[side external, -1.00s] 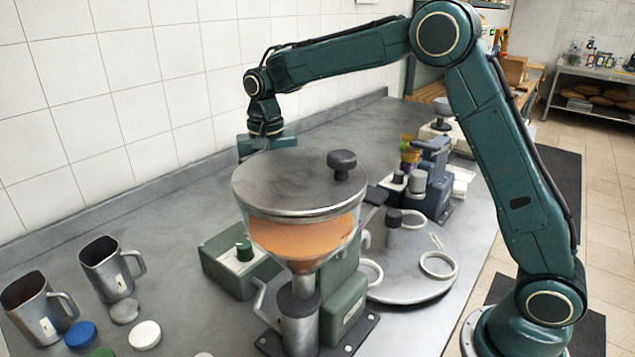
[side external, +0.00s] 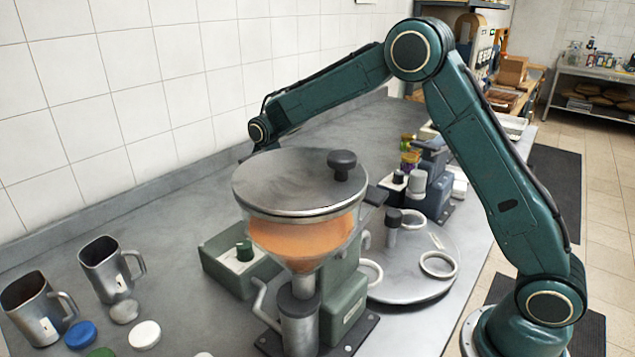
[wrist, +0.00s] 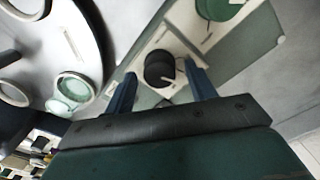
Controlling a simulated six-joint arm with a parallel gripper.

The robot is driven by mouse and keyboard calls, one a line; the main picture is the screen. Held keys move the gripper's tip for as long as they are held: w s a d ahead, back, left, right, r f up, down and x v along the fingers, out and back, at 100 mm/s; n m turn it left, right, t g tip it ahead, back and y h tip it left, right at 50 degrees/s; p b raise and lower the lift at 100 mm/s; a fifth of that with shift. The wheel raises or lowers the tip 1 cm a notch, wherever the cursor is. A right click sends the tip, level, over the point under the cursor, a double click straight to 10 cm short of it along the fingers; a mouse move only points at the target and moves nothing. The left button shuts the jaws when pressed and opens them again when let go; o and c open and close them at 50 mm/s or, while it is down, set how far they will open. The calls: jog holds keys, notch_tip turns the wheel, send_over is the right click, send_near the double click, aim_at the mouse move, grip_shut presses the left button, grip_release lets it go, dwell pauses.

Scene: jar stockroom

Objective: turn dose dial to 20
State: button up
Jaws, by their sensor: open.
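A green box (side external: 215,262) stands on the counter with a green knob (side external: 244,251) on a pale plate. In the wrist view, a green panel (wrist: 245,52) carries a green knob (wrist: 222,6) at the top and a dark round knob (wrist: 160,70) on a pale plate. I cannot tell for sure which knob is the dose dial, and no number is readable. My gripper (wrist: 161,76) is open, its two blue fingers apart on either side of the dark knob in this view. Contact cannot be judged. In the side view the hopper hides my gripper.
A hopper of orange powder (side external: 300,240) with a metal lid stands in front. A round metal turntable (side external: 415,285) with rings is to its right. Two metal mugs (side external: 108,270) and several coloured lids (side external: 145,335) are at the left. The counter's back left is clear.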

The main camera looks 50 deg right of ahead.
jog(key=c, duration=1)
jog(key=shift+n, duration=0.3)
jog(key=n, duration=0.7)
jog(key=o, duration=1)
